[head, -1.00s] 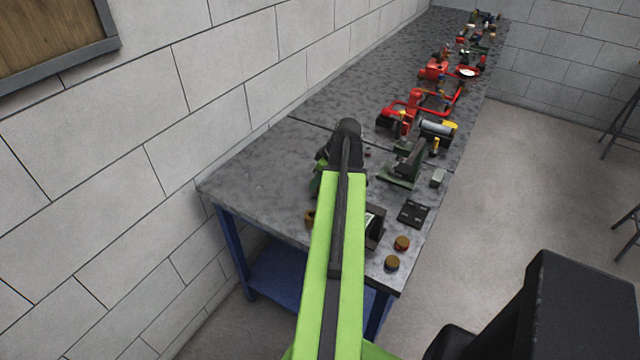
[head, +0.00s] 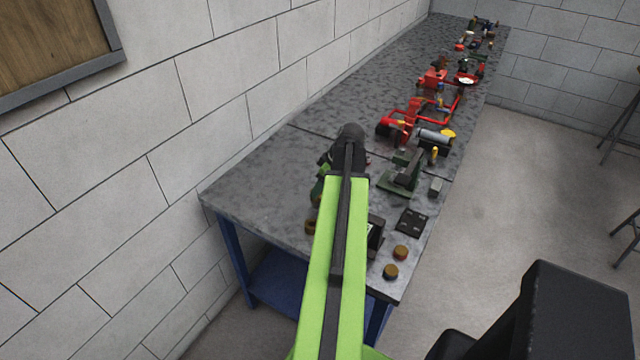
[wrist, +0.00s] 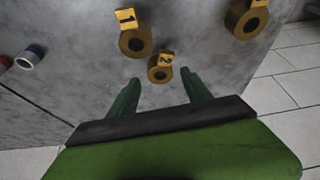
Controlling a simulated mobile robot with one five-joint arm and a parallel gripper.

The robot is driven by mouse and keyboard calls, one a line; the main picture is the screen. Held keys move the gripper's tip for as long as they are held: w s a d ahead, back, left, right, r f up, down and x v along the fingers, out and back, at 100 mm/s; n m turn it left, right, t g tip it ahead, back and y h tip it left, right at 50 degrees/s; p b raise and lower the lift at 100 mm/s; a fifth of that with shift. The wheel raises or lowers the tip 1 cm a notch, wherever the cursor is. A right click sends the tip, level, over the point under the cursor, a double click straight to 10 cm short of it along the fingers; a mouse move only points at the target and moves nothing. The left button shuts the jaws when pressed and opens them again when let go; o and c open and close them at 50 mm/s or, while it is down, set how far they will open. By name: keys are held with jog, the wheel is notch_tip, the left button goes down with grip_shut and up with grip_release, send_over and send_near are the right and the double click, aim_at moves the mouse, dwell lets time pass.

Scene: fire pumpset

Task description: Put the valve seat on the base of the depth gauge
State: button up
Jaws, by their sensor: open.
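In the wrist view my gripper (wrist: 160,75) is open, with its two green fingers apart and nothing held. A small brass ring tagged 2 (wrist: 160,75) shows between and just beyond the fingertips. A larger brass ring tagged 1 (wrist: 135,41) lies to its upper left, and another brass ring (wrist: 246,19) is at the upper right. These rings look like valve seats; I cannot tell which one the task means. In the head view my arm hides most of the gripper. A green stand with a flat base (head: 398,185), possibly the depth gauge, stands right of my arm.
A dark flat plate (head: 411,221) and two round brown-topped pieces (head: 401,252) (head: 390,271) lie near the bench's right edge. Red pipework (head: 420,112) and other parts crowd the far bench (head: 255,180). A wall borders its left. The bench's left part is fairly clear.

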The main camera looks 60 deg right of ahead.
jog(key=p+v, duration=0.7)
jog(key=v, duration=0.2)
jog(key=shift+r, duration=0.3)
jog(key=shift+s, duration=0.1)
